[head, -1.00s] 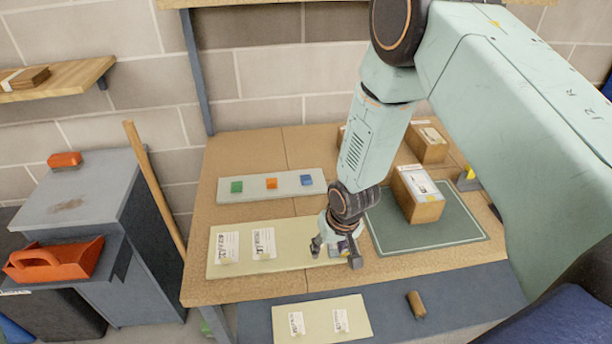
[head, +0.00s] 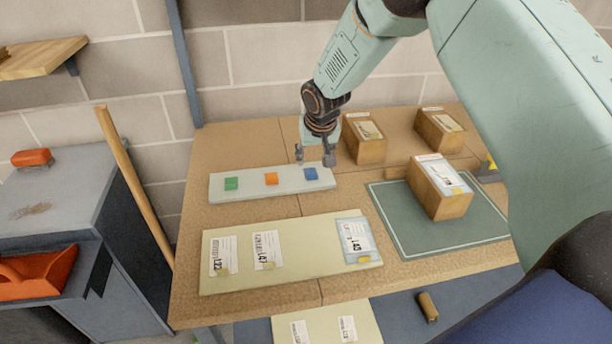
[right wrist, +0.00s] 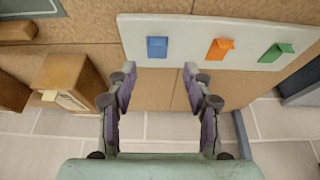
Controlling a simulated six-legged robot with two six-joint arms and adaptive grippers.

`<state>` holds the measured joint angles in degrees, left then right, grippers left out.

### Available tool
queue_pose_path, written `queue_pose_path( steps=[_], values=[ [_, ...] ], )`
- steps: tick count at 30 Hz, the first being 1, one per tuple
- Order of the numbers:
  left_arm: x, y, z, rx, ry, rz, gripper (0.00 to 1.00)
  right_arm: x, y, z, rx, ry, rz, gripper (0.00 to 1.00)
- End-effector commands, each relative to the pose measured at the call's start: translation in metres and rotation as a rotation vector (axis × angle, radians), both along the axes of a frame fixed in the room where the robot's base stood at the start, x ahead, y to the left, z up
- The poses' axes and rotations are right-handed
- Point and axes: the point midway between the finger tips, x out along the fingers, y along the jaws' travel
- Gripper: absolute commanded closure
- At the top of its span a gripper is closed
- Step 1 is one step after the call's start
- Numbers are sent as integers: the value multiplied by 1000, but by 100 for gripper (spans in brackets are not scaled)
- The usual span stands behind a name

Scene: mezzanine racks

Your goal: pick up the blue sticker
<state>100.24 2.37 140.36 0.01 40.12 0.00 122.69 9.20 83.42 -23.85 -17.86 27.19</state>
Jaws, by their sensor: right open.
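The blue sticker (head: 310,174) lies flat at the right end of a pale grey strip (head: 250,185) on the wooden table. It also shows in the right wrist view (right wrist: 157,47), just beyond the fingertips and between their lines. An orange sticker (head: 271,179) and a green sticker (head: 231,184) lie on the same strip to its left. My right gripper (head: 314,160) is open and empty, above and just behind the blue sticker; its two fingers (right wrist: 160,78) stand apart in the right wrist view. My left gripper is not in view.
A cream board (head: 300,276) with several white labels lies in front of the strip. A cardboard box (head: 438,190) stands on the green mat (head: 400,233) at right, with two more boxes behind. A wooden pole (head: 135,185) leans at left.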

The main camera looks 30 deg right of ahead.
Motion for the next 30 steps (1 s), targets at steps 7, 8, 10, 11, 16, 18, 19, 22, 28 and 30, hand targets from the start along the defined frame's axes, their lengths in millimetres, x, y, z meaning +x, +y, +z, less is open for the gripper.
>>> queue_pose_path(
  steps=[7,8,10,11,16,18,19,22,28,30],
  values=[
    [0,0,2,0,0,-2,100,3,-2,-20,-1,2,-1,49],
    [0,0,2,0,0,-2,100,4,-2,-22,-2,1,-1,49],
    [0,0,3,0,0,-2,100,4,-2,-29,-2,2,0,49],
    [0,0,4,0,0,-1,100,5,-2,-32,-2,2,0,49],
    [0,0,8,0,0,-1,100,10,-3,-55,-1,3,0,49],
    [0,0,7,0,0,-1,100,14,-4,-63,-2,1,-1,49],
    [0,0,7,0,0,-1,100,16,-4,-66,-2,0,-1,49],
    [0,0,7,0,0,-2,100,19,-5,-72,-1,0,0,49],
    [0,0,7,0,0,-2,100,21,-4,-73,-2,-1,1,49],
    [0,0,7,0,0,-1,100,22,-4,-73,-2,-1,1,50]
  ],
)
